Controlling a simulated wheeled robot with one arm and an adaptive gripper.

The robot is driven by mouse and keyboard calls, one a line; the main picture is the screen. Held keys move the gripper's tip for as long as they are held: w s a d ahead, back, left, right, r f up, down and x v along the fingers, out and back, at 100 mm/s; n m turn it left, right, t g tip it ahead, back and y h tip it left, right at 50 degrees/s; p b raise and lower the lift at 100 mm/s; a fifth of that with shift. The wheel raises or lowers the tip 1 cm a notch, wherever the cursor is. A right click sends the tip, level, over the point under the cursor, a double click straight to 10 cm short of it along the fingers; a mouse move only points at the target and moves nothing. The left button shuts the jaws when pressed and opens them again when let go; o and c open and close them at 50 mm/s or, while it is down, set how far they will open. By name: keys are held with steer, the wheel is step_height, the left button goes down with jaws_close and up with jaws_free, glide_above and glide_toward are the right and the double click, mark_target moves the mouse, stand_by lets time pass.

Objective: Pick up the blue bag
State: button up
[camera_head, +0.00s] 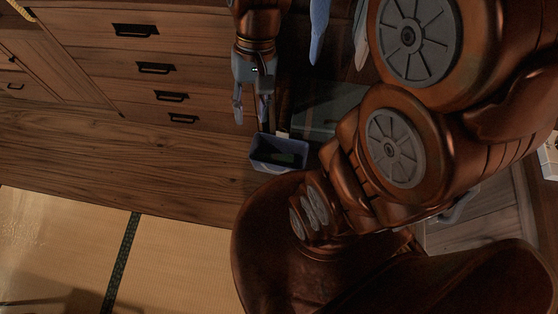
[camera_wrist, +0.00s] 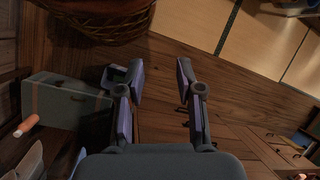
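A small dark blue open-topped object (camera_head: 278,152), the likeliest match for the blue bag, sits on the wooden floor just below my gripper (camera_head: 251,108) in the head view. In the wrist view a small blue-grey piece (camera_wrist: 113,76), perhaps the same object, shows partly hidden behind the left finger. My gripper (camera_wrist: 160,76) is open, with nothing between its fingers. In the head view its fingers point down, a little apart from the blue object. I cannot tell whether the left finger touches it.
A grey-green case with brown straps (camera_wrist: 62,104) lies beside the blue object. A wicker basket (camera_wrist: 95,25) stands at the top of the wrist view. Wooden drawers (camera_head: 130,65) are at the left of the head view. Tatami (camera_head: 60,245) and the wood strip are clear.

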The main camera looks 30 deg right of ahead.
steer(key=w+d+f+m+y+b, duration=0.1)
steer(key=w+f+m+y+b, duration=0.15)
steer(key=w+f+b, duration=0.55)
steer(key=w+d+f+m+y+b, duration=0.1)
steer(key=w+f+m+y+b, duration=0.3)
steer(key=f, duration=0.6)
steer(key=m+t+y+b, duration=0.2)
steer(key=m+t+b, duration=0.8)
steer(key=b, duration=0.9)
glide_above(276, 135)
steer(key=s+a, duration=0.3)
steer(key=s, duration=0.2)
step_height(276, 135, down, 40)
steer(key=m+g, duration=0.1)
steer(key=d+f+m+t+b, duration=0.1)
steer(key=d+f+m+b, duration=0.1)
steer(key=f, duration=0.4)
steer(key=s+d+f+m+t+h+b, duration=0.1)
steer(key=d+f+m+b, duration=0.1)
steer(key=d+f, duration=0.3)
steer(key=s+d+f+m+t+h+b, duration=0.1)
steer(key=d+f+m+b, duration=0.1)
steer(key=f, duration=0.7)
steer(key=shift+d+b, duration=0.8)
steer(key=shift+d, duration=0.1)
steer(key=shift+b+x, duration=0.65)
steer(key=shift+x, duration=1.05)
steer(key=shift+b+x, duration=0.95)
steer(key=shift+x, duration=1.2)
steer(key=shift+f, duration=0.15)
